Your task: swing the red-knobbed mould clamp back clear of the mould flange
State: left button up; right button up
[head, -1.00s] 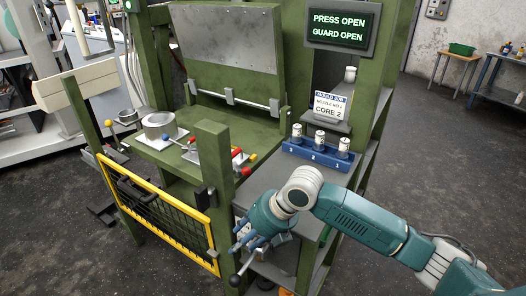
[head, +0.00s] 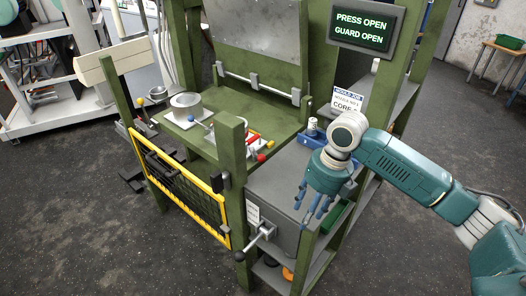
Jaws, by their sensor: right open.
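The round grey mould (head: 186,106) sits on a pale plate on the green press table. A red knob (head: 261,157) shows just right of the green front post, with a red part (head: 253,137) behind it. The post hides much of this clamp, so I cannot tell how it sits against the mould flange. A blue knob (head: 190,118) shows at the mould's front edge. My right gripper (head: 316,212) is open and empty, fingers pointing down, in front of the grey cabinet and well to the right of the red knob. My left gripper is not in view.
The green post (head: 232,170) and yellow mesh guard (head: 185,190) stand before the press table. A black-knobbed lever (head: 258,241) sticks out from the grey cabinet. A blue core rack (head: 313,141) is partly hidden by my right arm. A yellow knob (head: 270,144) is near the red one.

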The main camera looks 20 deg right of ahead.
aim_at(261, 158)
jog(key=i, duration=1.2)
